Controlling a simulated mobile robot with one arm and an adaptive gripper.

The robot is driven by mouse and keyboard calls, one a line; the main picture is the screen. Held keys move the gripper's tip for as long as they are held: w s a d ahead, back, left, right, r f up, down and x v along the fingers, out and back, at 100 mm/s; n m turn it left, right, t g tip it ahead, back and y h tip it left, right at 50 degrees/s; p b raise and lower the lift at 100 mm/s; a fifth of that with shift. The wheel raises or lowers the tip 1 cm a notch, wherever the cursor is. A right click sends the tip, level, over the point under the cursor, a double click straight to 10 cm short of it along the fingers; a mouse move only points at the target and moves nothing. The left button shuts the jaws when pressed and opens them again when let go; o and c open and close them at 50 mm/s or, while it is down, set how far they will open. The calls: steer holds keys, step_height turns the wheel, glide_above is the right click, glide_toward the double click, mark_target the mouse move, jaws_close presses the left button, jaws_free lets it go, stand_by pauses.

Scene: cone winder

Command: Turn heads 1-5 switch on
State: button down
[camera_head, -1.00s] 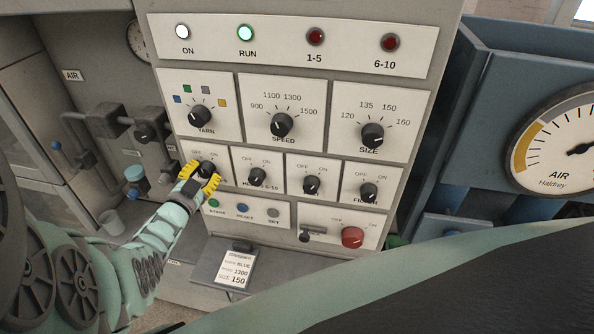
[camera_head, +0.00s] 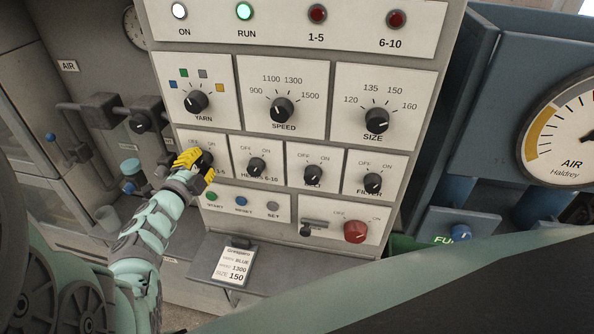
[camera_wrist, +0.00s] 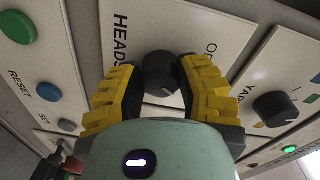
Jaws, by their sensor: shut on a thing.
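The heads 1-5 switch (camera_head: 206,158) is a black knob at the left of the lower knob row. In the wrist view the knob (camera_wrist: 159,73) sits between my yellow fingers, and its white mark points to the lower right, away from the visible "O" lettering. My gripper (camera_head: 197,165) is shut on this knob; it also shows in the wrist view (camera_wrist: 160,85). The fingers hide part of its label. The 1-5 lamp (camera_head: 317,14) is dark red, while the RUN lamp (camera_head: 244,11) glows green.
The heads 6-10 knob (camera_head: 257,167) is close on the right. The yarn knob (camera_head: 195,102) is above, and the start button (camera_head: 211,196) is below. Piping with a valve (camera_head: 140,122) stands left of the panel. A job card (camera_head: 233,266) lies below.

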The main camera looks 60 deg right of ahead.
steer(key=shift+f, duration=0.1)
stand_by(0.3)
steer(key=c, duration=0.5)
jaws_free()
steer(key=shift+c, duration=0.2)
steer(key=shift+a, duration=0.1)
steer(key=v, duration=1.2)
steer(key=shift+w, duration=0.1)
